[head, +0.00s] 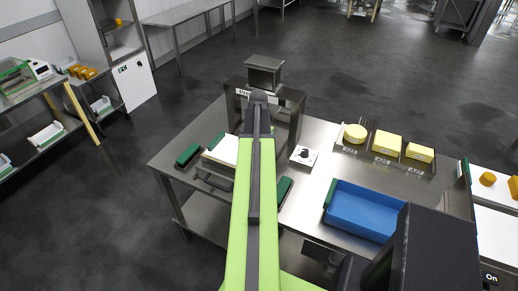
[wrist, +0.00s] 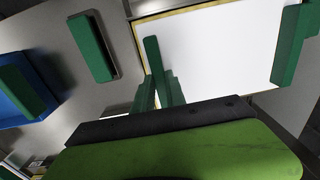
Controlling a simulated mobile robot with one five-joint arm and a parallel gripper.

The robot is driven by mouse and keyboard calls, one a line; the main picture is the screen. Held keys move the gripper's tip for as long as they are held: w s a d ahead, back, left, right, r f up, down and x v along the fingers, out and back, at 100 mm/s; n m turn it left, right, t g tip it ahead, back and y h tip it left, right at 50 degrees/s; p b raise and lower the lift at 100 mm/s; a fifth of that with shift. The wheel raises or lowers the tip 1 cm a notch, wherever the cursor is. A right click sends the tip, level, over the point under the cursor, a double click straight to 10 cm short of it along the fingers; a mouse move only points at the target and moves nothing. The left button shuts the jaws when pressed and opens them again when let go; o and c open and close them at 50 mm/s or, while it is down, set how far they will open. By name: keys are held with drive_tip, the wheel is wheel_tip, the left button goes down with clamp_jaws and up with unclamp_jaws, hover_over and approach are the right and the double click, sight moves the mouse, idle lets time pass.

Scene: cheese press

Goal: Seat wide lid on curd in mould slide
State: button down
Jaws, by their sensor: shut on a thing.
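My gripper (wrist: 160,88) shows in the wrist view, shut on a dark green bar (wrist: 153,55). In the head view my arm hides the gripper. The held bar is in front of the edge of a broad white surface (wrist: 220,45) with a yellowish rim. I cannot tell whether it touches that surface, or whether the bar is the wide lid's handle. The white surface also shows left of my arm in the head view (head: 226,150). A green block (wrist: 292,45) stands at its right side in the wrist view. The curd and mould slide cannot be told apart clearly.
The steel press (head: 264,75) stands behind my arm. Another green block (head: 187,155) lies on the steel table (head: 310,206) to the left. A blue tray (head: 362,210), a small control box (head: 303,156) and several yellow cheese pieces (head: 387,143) are to the right.

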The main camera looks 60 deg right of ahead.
drive_tip(key=c, duration=1.3)
unclamp_jaws()
drive_tip(key=shift+r, duration=0.15)
wheel_tip(320, 180, up, 17)
drive_tip(key=p, duration=1.7)
drive_tip(key=shift+s+r, duration=0.1)
drive_tip(key=shift+s, duration=0.05)
